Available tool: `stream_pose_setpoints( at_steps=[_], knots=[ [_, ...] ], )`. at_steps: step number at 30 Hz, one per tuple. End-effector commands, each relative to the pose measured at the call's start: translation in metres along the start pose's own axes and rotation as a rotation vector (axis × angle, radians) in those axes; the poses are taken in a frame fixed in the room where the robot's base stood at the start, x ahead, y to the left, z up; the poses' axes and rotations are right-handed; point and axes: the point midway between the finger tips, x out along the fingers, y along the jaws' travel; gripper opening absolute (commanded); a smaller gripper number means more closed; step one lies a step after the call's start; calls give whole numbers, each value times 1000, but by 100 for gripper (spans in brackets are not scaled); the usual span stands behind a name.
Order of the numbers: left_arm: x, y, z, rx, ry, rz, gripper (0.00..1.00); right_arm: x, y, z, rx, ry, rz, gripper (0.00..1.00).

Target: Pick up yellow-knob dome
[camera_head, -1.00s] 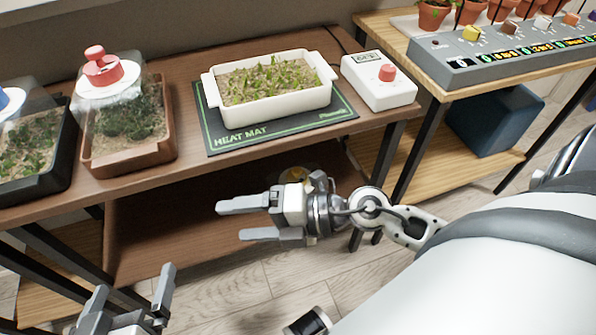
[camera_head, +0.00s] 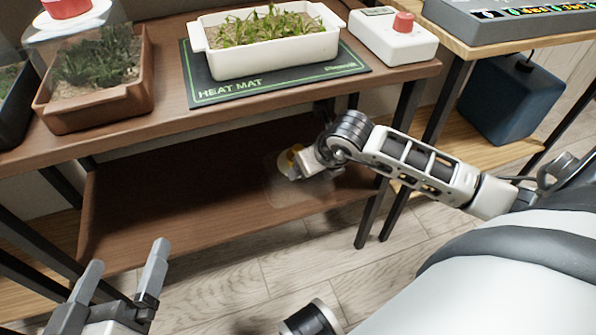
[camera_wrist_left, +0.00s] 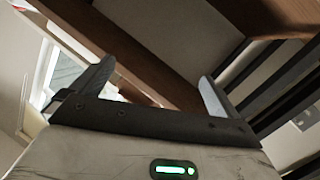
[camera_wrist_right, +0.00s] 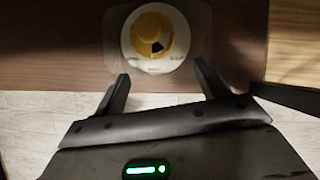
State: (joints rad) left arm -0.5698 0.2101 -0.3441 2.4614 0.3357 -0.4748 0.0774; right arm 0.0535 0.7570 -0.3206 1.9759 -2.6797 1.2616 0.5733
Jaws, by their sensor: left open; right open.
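The yellow-knob dome (camera_head: 284,160) is on the lower brown shelf, partly hidden behind my right wrist in the head view. Its clear cover is faint against the shelf. In the right wrist view, the dome (camera_wrist_right: 153,36) shows a round yellow knob on a white disc, with a clear square rim around it. My right gripper (camera_wrist_right: 162,76) is open and empty, its fingertips just short of the disc in the picture; contact cannot be told. My left gripper (camera_head: 123,262) is open and empty at the lower left, in front of the shelf unit.
The upper shelf holds a red-knob dome (camera_head: 67,8) over a brown tray, a white seedling tray (camera_head: 268,60) on the heat mat (camera_head: 215,92), and a white control box (camera_head: 392,40). This shelf overhangs the lower one (camera_head: 160,215). Dark legs (camera_head: 372,215) stand to the right.

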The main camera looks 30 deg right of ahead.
Motion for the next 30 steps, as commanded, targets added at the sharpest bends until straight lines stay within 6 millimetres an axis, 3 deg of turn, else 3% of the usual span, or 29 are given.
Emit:
stream_pose_setpoints(
  at_steps=[5, 13, 16, 23, 24, 30],
  knots=[
    [0, 0, 0, -11, 9, 7, 100, 7, 1, 11, 0, -1, 1, 74],
    [2, 2, 1, -55, 36, 35, 100, 28, 1, 47, 1, -2, 4, 74],
    [2, 3, 2, -80, 45, 49, 100, 38, 1, 44, -1, 2, 3, 74],
    [0, 8, -10, -87, 73, 64, 100, 38, 1, 46, -2, 1, 2, 74],
    [0, 9, -10, -87, 74, 64, 100, 38, 1, 46, -2, 1, 2, 71],
    [0, 8, -9, -85, 72, 62, 100, 38, 1, 46, -2, 1, 2, 15]
  ],
)
